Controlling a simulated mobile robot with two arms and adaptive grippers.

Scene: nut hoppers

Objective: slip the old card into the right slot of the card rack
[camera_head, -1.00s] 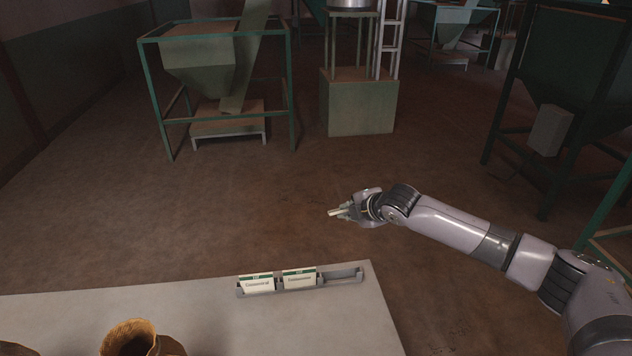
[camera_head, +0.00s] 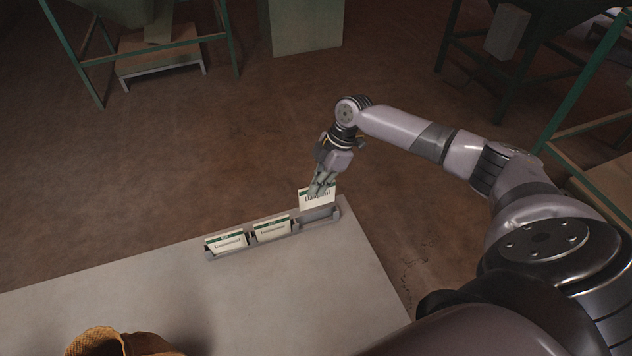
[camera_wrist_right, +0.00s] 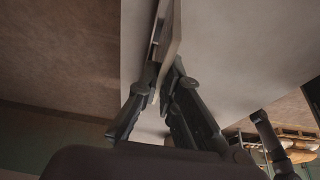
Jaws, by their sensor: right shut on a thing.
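The old card (camera_head: 316,202), white with a green top band and dark lettering, is upright in my right gripper (camera_head: 322,186). The gripper is shut on its upper part and points down. The card's lower edge is at or just above the right slot of the grey card rack (camera_head: 320,215); I cannot tell whether it has entered. The rack's left and middle slots hold a left card (camera_head: 226,243) and a middle card (camera_head: 271,229). In the right wrist view the gripper fingers (camera_wrist_right: 163,75) pinch the card (camera_wrist_right: 172,38), seen edge-on. My left gripper is out of view.
The rack stands near the far edge of a pale table (camera_head: 290,300), close to its right corner. A brown woven container (camera_head: 98,342) is at the front left. The table between them is clear. Green-framed hoppers stand on the floor beyond.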

